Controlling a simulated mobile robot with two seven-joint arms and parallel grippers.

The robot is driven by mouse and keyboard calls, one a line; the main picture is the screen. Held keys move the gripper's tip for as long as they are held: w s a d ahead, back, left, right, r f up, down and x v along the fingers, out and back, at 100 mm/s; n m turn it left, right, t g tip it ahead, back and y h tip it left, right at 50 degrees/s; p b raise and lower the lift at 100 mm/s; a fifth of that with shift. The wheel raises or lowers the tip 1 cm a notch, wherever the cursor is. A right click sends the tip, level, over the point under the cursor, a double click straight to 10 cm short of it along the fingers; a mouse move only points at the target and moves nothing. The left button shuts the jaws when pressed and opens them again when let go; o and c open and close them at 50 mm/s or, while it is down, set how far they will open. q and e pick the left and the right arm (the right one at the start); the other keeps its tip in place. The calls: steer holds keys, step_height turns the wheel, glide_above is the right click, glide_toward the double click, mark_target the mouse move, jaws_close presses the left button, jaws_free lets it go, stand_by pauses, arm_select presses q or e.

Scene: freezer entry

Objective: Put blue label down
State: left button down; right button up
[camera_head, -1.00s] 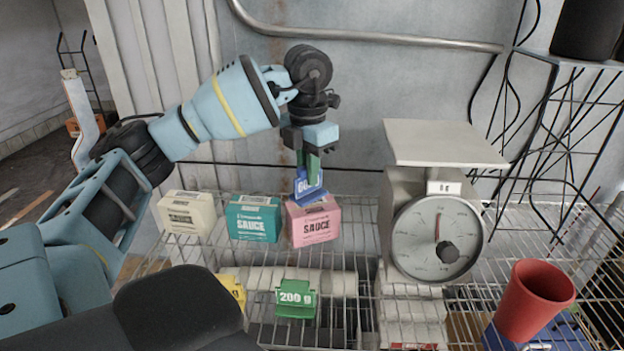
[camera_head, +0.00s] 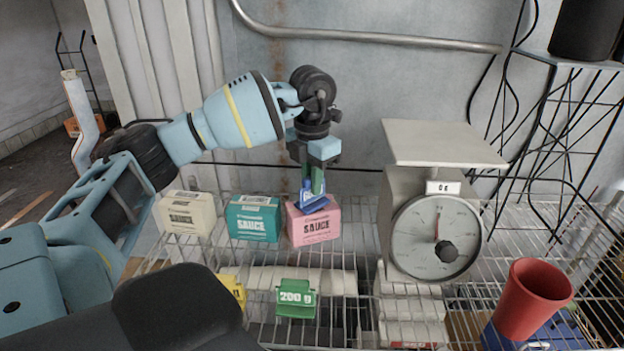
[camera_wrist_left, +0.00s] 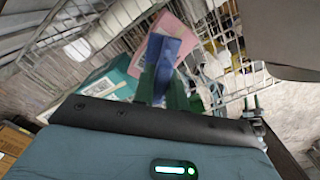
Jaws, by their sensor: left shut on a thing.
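The blue label (camera_head: 313,201) is a small folded sign held in my left gripper (camera_head: 312,183). In the head view it is in front of the upper part of the pink sauce box (camera_head: 314,226); I cannot tell whether they touch. In the left wrist view the blue label (camera_wrist_left: 165,50) sits between the green fingertips of my left gripper (camera_wrist_left: 160,88), with the pink box (camera_wrist_left: 176,33) and the teal box (camera_wrist_left: 108,80) beyond it. My right gripper is not in view.
A teal sauce box (camera_head: 254,218) and a cream sauce box (camera_head: 186,213) stand left of the pink one on the wire shelf. A green 200 g label (camera_head: 296,297) and a yellow label (camera_head: 233,289) are in front. A scale (camera_head: 437,238) and red cup (camera_head: 534,298) stand right.

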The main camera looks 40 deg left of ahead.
arm_select(q)
steer(key=shift+f, duration=0.2)
steer(key=c, duration=1.4)
jaws_free()
steer(key=shift+r, duration=0.2)
step_height(320, 180, up, 7)
step_height(320, 180, up, 5)
steer(key=shift+r+p, duration=0.1)
steer(key=shift+p, duration=0.7)
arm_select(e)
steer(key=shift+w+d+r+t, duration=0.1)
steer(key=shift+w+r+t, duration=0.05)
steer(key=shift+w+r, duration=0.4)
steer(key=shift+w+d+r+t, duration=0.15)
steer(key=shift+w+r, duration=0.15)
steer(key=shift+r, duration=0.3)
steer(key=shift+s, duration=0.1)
